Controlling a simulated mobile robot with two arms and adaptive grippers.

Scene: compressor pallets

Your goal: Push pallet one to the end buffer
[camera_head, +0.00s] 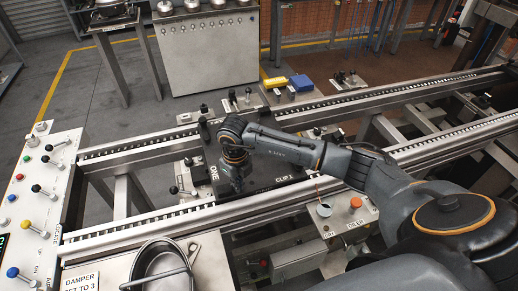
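Pallet one (268,187) is a dark flat plate marked "ONE" and "CLIP 1". It lies across the two rails of the conveyor (130,227), near the middle of the head view. My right arm reaches in from the right over the pallet. My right gripper (236,186) points down at the pallet's left part, by the "ONE" label. The wrist and forearm hide much of the plate. I cannot tell whether the fingers touch it or are open. My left gripper is not in view. No end buffer label can be read.
A control panel (40,190) with coloured knobs and levers stands at the left. A metal pan (160,268) rests by a "DAMPER SET TO 3" sign in front. The rails left of the pallet look clear.

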